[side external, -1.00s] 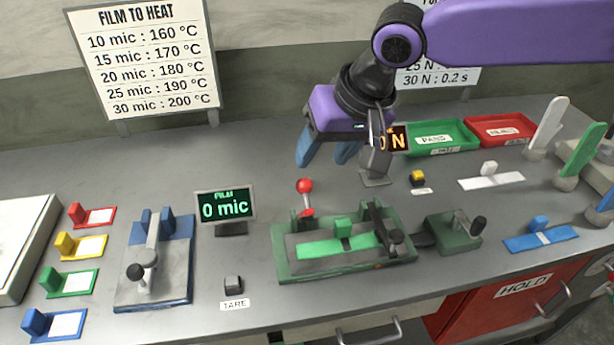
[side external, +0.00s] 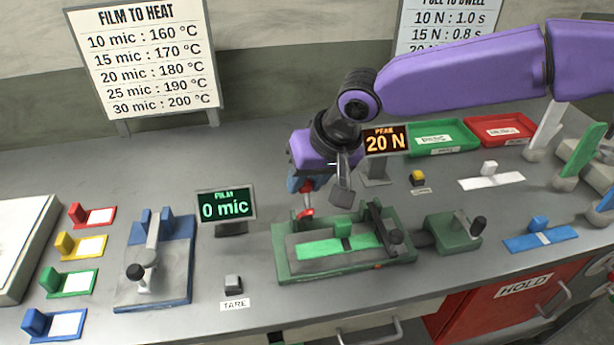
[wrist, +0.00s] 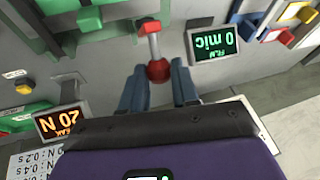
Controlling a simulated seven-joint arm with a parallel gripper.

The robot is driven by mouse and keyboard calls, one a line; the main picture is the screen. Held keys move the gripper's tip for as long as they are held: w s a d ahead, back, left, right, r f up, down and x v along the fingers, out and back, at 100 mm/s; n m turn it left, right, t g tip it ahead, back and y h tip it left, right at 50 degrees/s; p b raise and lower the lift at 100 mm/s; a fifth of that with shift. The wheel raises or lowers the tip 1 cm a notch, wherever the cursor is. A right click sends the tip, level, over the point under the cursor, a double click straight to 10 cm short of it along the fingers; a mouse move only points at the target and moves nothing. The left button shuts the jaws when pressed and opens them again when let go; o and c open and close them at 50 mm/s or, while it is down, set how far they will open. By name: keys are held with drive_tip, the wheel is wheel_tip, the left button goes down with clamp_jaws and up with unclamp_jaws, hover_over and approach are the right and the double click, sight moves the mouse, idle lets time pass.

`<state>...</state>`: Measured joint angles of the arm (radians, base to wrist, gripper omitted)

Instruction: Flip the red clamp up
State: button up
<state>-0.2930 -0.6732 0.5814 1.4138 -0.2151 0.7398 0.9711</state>
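The red clamp (side external: 306,213) stands at the back left of the green fixture (side external: 290,270). My gripper (side external: 303,187) is low over the clamp. The fingers look open, one on each side of the knob, with small gaps visible. Contact cannot be told. A strip of green film lies on the fixture beside the clamp.
The film display (side external: 225,207) stands left of the clamp and the peak display (side external: 386,141) behind it to the right. A blue fixture (side external: 155,260) is further left.

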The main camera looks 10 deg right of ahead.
clamp_jaws()
drive_tip(key=w+g, duration=0.2)
drive_tip(key=w, duration=0.5)
drive_tip(key=shift+w+r+g, duration=0.2)
drive_tip(key=shift+g, duration=0.1)
drive_tip(key=shift+d, duration=0.15)
idle(0.4)
drive_tip(key=o, duration=0.6)
unclamp_jaws()
drive_tip(key=shift+w, duration=0.1)
